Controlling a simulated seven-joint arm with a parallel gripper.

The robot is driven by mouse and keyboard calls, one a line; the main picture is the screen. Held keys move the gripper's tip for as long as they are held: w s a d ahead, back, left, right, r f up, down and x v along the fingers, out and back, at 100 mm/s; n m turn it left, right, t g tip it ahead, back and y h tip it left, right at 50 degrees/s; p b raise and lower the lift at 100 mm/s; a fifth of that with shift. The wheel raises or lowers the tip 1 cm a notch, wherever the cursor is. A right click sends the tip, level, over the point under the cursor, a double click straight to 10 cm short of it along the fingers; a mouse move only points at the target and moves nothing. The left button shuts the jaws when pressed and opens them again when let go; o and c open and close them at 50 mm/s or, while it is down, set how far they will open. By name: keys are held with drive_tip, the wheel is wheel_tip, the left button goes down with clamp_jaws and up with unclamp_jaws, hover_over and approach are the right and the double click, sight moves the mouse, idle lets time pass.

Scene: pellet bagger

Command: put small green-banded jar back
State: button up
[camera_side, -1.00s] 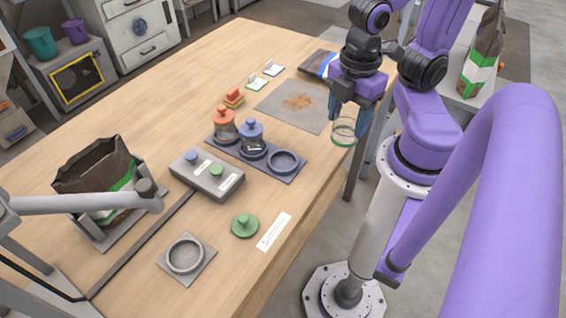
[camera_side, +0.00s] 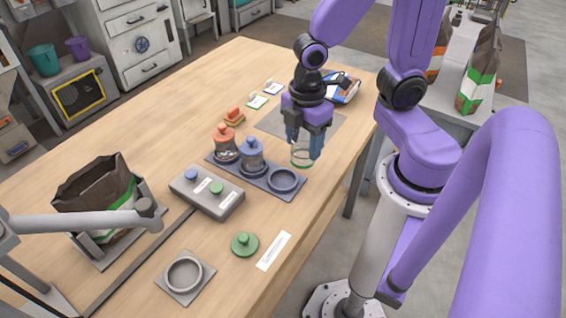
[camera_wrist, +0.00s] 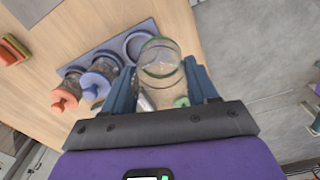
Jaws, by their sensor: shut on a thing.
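The small green-banded jar (camera_side: 302,153) is clear glass with no lid on it. My gripper (camera_side: 304,148) is shut on the jar and holds it upright above the table, to the right of the jar rack. In the wrist view the jar (camera_wrist: 160,65) sits between my two blue fingers. The grey rack (camera_side: 270,187) holds an orange-lidded jar (camera_side: 226,147) and a blue-lidded jar (camera_side: 251,156). Its right-hand ring (camera_side: 283,180) is empty, and it also shows empty in the wrist view (camera_wrist: 136,40). A green knobbed lid (camera_side: 244,243) lies on the table.
A square plate with a ring (camera_side: 184,276) and a white label strip (camera_side: 274,251) lie nearer. A brown bag (camera_side: 98,195) stands at left. The table edge is close on the right.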

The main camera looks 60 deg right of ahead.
drive_tip(key=w+f, duration=0.1)
drive_tip(key=f, duration=0.1)
drive_tip(key=w+f, duration=0.3)
drive_tip(key=f, duration=0.1)
drive_tip(key=shift+w+a, duration=0.35)
drive_tip(key=shift+a, duration=0.05)
drive_tip(key=shift+f, duration=1.4)
drive_tip(key=shift+f, duration=0.15)
drive_tip(key=o, duration=1.2)
